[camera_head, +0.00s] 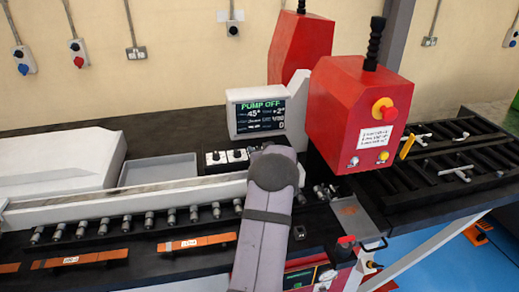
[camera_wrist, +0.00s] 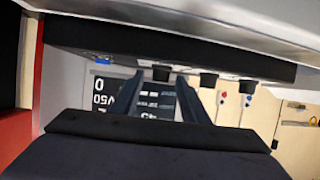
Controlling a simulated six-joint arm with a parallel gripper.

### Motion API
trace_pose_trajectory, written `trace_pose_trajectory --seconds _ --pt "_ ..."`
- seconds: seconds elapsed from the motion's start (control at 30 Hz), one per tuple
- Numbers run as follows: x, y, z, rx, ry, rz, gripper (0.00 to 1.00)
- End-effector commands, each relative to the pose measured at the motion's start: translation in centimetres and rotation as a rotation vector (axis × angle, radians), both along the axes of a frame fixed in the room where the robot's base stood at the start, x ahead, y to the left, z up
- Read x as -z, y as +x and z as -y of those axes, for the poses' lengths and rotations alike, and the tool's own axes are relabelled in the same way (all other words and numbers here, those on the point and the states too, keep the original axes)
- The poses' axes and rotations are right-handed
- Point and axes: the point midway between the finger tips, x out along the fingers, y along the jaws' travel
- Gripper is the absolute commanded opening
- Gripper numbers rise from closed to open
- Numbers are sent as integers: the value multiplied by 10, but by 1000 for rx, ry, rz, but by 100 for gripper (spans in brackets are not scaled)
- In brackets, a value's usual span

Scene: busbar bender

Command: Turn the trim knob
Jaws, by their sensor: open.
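A white control panel (camera_head: 228,160) with a row of small black knobs stands below the display in the head view; no label tells me which is the trim knob. In the wrist view, which looks upside down, three dark knobs show: a left one (camera_wrist: 161,73), a middle one (camera_wrist: 208,80) and a right one (camera_wrist: 247,87). My gripper (camera_wrist: 161,79) is open, its two fingertips on either side of the left knob in the picture. I cannot tell whether they touch it. In the head view my arm hides the gripper and the panel's right end.
The display (camera_head: 262,109) reads PUMP OFF and stands just behind the panel. The red bender housing (camera_head: 340,115) rises close on the right. A white rail (camera_head: 130,200) and a row of metal rollers (camera_head: 150,220) run in front. A grey tray (camera_head: 158,170) lies left.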

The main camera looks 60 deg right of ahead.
Motion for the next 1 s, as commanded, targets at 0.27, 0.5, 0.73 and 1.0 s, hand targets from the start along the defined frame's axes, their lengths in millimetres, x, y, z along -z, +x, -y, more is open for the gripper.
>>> trace_pose_trajectory --seconds 0.27,0.5,0.73,1.0 --pt "0 0 0 0 0 0 10" --pt "1 0 0 1 0 0 1" --pt "1 1 0 26 -5 1 1" --pt "2 3 0 95 -10 2 1"
